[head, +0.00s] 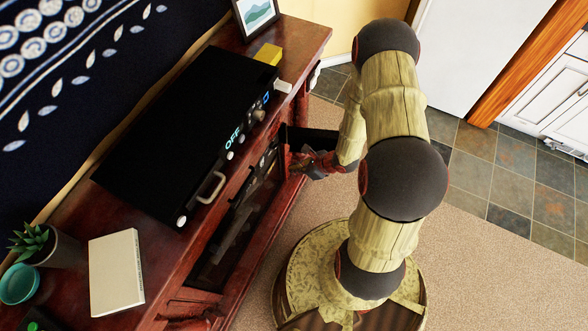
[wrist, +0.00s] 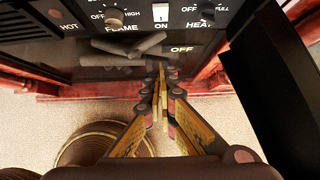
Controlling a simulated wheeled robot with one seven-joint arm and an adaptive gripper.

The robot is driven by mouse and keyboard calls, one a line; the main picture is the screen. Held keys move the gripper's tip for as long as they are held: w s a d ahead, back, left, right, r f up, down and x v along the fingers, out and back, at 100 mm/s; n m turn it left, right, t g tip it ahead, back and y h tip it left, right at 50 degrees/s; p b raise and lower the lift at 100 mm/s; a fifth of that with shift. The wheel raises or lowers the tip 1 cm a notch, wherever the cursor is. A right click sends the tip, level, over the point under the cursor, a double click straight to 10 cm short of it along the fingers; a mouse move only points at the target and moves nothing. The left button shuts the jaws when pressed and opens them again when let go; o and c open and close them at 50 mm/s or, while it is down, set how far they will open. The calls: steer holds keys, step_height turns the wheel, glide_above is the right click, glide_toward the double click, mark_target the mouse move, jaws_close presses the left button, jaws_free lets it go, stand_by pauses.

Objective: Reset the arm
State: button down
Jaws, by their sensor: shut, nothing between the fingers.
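My gripper (wrist: 160,88) is shut with nothing between its fingers, seen from behind in the wrist view. In the head view, my gripper (head: 298,164) is low beside the front of a dark red wooden cabinet (head: 290,200), at the right end of its glass-fronted heater. My arm bends down from above the carpet to reach it. In the wrist view, the fingers point toward the heater's control panel (wrist: 185,15), with knobs marked FLAME and HEAT. Whether the fingertips touch the cabinet cannot be told.
On the cabinet stand a black box device (head: 185,125) reading OFF, a yellow block (head: 268,53), a picture frame (head: 256,15), a cream book (head: 116,272), a potted plant (head: 45,250) and a teal cup (head: 18,284). Carpet (head: 480,270) to the right is clear.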

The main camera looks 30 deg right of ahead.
stand_by(0.3)
steer(key=s+a+r+n+g+y, duration=0.2)
steer(key=s+a+r+n, duration=0.2)
steer(key=r+n, duration=0.25)
steer(key=s+a+r+n+g+y, duration=0.2)
steer(key=s+a+r+n, duration=0.1)
steer(key=a+r+n, duration=0.3)
steer(key=s+d+r+n+t+h, duration=0.1)
steer(key=r+n, duration=0.4)
steer(key=r, duration=0.7)
steer(key=s+d+r+n+t+h, duration=0.1)
steer(key=s+r+n+h, duration=0.3)
steer(key=r, duration=0.8)
steer(key=s+d+r+n+t+h, duration=0.1)
steer(key=s+r+n+h, duration=0.2)
steer(key=r+n, duration=0.4)
step_height(320, 180, up, 5)
steer(key=shift+s+d+f+t+h, duration=0.1)
steer(key=shift+s+d+t+h, duration=0.15)
steer(key=shift+d+t+h, duration=0.05)
